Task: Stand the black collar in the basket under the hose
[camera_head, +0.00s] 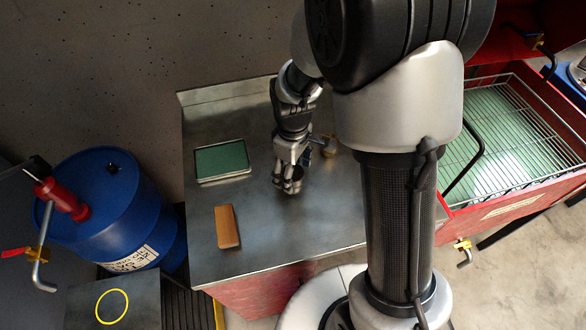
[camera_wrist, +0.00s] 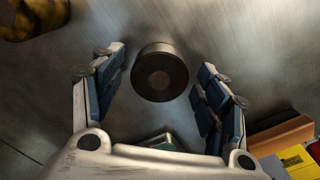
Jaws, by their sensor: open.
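The black collar (camera_wrist: 160,72) is a short dark cylinder on the metal bench, with a round recess or bore in its face. In the wrist view it lies between and just beyond the fingertips of my gripper (camera_wrist: 164,78), with a gap on both sides. In the head view my gripper (camera_head: 288,184) points down low over the bench; its fingers mostly hide the collar. My gripper is open and holds nothing. The wire basket (camera_head: 528,185) sits in the red washer at right, partly behind my arm. A black hose (camera_head: 551,65) with a brass fitting shows above its far end.
The metal bench (camera_head: 270,245) carries a green-topped tray (camera_head: 222,161), an orange-brown block (camera_head: 227,227) and a small brass-coloured object (camera_head: 328,147) near my gripper. A blue drum (camera_head: 120,205) with a red pump stands left. A black curved bar (camera_head: 479,151) crosses the basket's near-left side.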

